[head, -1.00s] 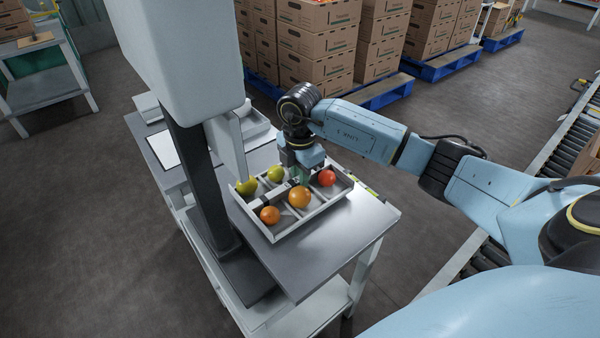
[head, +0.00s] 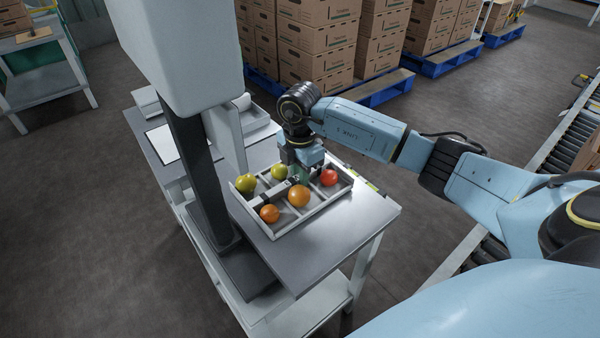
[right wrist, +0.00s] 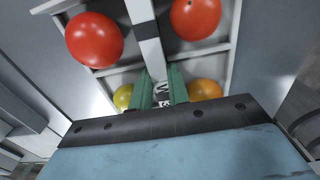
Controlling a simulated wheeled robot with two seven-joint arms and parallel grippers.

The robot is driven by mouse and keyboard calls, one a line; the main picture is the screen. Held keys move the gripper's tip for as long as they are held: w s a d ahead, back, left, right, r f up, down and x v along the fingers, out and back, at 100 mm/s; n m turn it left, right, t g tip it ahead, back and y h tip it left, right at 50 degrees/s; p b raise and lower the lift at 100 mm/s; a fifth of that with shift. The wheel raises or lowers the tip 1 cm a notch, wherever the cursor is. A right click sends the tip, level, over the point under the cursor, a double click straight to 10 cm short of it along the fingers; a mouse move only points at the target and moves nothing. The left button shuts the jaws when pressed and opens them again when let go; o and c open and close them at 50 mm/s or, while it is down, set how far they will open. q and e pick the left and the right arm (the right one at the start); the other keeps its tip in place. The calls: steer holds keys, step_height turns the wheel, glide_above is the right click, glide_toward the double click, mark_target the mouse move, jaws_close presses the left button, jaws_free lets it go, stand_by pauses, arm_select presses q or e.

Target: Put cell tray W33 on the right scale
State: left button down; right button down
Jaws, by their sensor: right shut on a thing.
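A light grey cell tray (head: 318,209), divided into cells, is at the near right end of a grey bench. It holds several tomatoes, red, orange and yellow-green. My right gripper (head: 300,177) points down at the tray's middle, shut on its central bar. In the right wrist view the green fingers (right wrist: 162,88) stand on both sides of a small marked piece on the tray (right wrist: 149,50); its marking is too small to read surely. I cannot tell whether the tray touches the bench. My left gripper is not in view. No scale can be surely identified.
A grey box on a dark post (head: 195,170) stands left of the tray and hides part of the bench (head: 345,228). A white sheet or plate (head: 176,145) and a pale tray (head: 256,130) lie farther back. The bench's near right corner is clear.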

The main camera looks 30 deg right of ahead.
steer(key=shift+f, duration=0.15)
steer(key=c, duration=1.3)
jaws_free()
steer(key=shift+c, duration=1.4)
